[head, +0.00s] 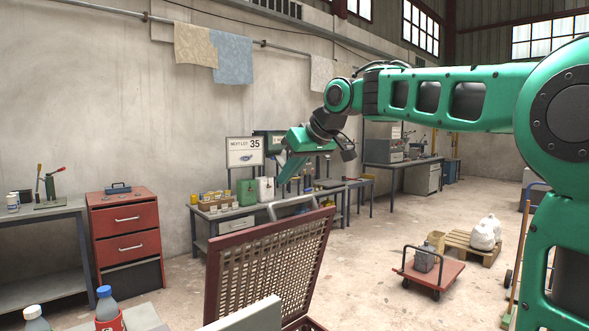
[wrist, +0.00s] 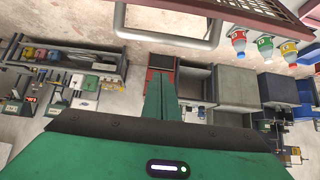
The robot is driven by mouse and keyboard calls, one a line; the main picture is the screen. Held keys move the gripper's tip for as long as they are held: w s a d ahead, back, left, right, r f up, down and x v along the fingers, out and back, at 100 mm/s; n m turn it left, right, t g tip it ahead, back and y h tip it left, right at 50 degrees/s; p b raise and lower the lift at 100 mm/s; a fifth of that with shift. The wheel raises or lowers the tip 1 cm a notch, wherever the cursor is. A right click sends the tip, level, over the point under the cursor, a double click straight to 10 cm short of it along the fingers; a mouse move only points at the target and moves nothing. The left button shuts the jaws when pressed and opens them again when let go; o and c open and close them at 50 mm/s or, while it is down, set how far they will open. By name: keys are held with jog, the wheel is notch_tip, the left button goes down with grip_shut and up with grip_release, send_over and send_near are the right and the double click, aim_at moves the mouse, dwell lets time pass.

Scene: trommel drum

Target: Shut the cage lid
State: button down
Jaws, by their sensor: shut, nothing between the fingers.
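The cage lid (head: 270,262), a dark red frame with a perforated panel, stands raised and tilted in the head view. Its grey bar handle (head: 291,202) sticks up from its top edge. In the wrist view the handle (wrist: 172,38) crosses the top as a bent tube, with a corner of the lid (wrist: 275,10) at the upper right. My gripper (head: 283,178) is shut and empty, just above the handle in the head picture. In the wrist view its fingertips (wrist: 160,78) point below the handle and look apart from it. The cage's lower part is mostly hidden.
Bottles (head: 108,308) stand at the lower left, and several show in the wrist view (wrist: 265,46). A red drawer cabinet (head: 126,238) and workbenches line the wall. A red cart (head: 433,270) stands on the floor at right. The air around the lid looks clear.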

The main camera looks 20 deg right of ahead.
jog(key=f, duration=0.1)
jog(key=s+f, duration=0.1)
jog(key=f, duration=0.1)
jog(key=shift+s+d+f, duration=0.25)
jog(key=shift+d, duration=0.1)
jog(key=shift+f, duration=0.1)
